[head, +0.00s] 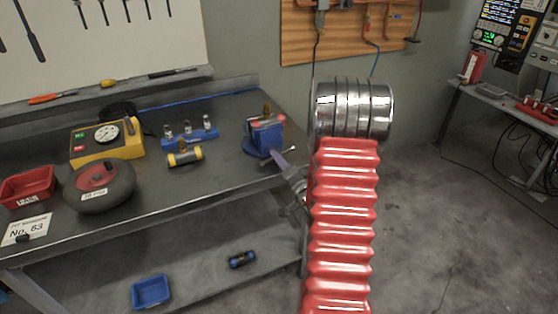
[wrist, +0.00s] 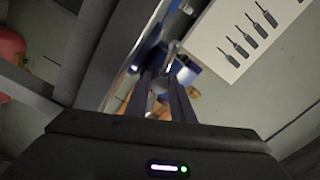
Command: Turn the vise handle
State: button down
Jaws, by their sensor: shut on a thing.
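In the wrist view, part of the blue vise (wrist: 187,72) shows just beyond my fingers. The vise handle (wrist: 171,54) is a thin metal bar there, reaching between my two dark fingertips. My gripper (wrist: 161,84) is shut on the handle. In the head view, my gripper (head: 279,160) is at the bench edge, just below and right of the vise. My arm hides part of the wrist behind it.
On the workbench (head: 225,120) stand a yellow gauge box (head: 105,138), a dark round wheel (head: 100,188), a red bin (head: 27,187) and a blue rack (head: 190,138). A yellow-and-black cylinder (head: 185,156) lies left of the vise. The floor right of my arm is open.

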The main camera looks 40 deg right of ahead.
jog(key=m, duration=0.4)
jog(key=shift+s+f+m, duration=0.15)
jog(key=shift+m, duration=0.25)
jog(key=m, duration=0.3)
jog(key=shift+m, duration=0.3)
jog(key=m, duration=0.4)
jog(key=shift+m, duration=0.3)
jog(key=m, duration=0.3)
jog(key=shift+m, duration=0.4)
jog(key=c, duration=1.9)
grip_release()
jog(key=o, duration=0.4)
jog(key=shift+c, duration=0.2)
